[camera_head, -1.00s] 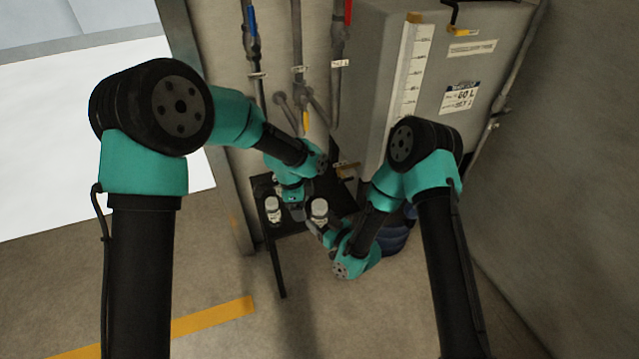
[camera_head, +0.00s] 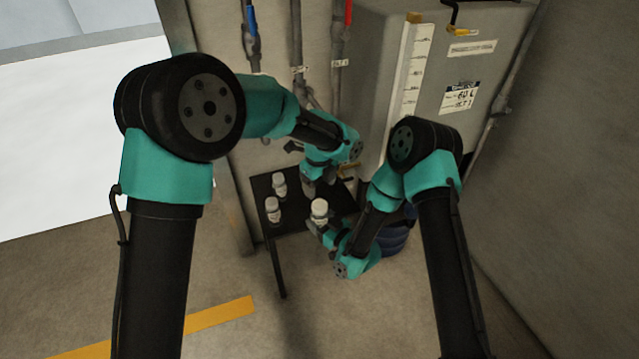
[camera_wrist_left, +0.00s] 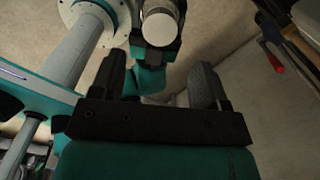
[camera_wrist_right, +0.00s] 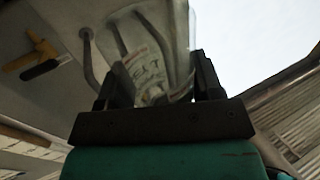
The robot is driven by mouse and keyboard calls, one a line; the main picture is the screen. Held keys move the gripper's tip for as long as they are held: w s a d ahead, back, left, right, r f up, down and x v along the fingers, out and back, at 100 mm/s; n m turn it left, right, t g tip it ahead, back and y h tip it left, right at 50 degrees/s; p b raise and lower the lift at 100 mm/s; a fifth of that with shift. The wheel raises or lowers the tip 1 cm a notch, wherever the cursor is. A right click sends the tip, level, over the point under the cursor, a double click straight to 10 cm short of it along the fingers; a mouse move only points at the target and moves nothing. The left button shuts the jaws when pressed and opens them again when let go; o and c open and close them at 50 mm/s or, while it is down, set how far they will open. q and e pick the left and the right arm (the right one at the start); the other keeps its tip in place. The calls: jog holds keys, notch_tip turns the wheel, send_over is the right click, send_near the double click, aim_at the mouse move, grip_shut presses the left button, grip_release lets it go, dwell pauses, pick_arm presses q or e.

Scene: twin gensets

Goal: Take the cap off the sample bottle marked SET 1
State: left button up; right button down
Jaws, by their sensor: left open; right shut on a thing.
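My right gripper (camera_head: 317,228) is shut on a white-capped sample bottle (camera_head: 319,209) at the right front of the black stand. In the right wrist view the bottle (camera_wrist_right: 150,68) stands close between the fingers, with a label partly readable as "ET 1". Its round white cap (camera_wrist_left: 162,22) faces the left wrist camera and appears to be on the bottle. My left gripper (camera_head: 309,190) is open and empty, behind the held bottle. In the left wrist view the cap lies beyond its spread fingers (camera_wrist_left: 160,85), not between them.
Two more white-capped bottles, a rear one (camera_head: 279,184) and a front one (camera_head: 273,210), stand on the left of the black stand (camera_head: 290,226). Pipes with valves (camera_head: 298,60) and a grey tank (camera_head: 440,85) are behind. A blue drum (camera_head: 398,236) is at right.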

aim_at(320, 205)
pick_arm(q)
jog(key=shift+f, duration=3.9)
jog(key=c, duration=0.9)
jog(key=n, duration=0.5)
jog(key=shift+c, duration=0.2)
jog(key=n, duration=1)
jog(key=shift+r+n, duration=0.1)
jog(key=shift+n, duration=0.2)
jog(key=n, duration=0.4)
jog(key=shift+n, duration=0.3)
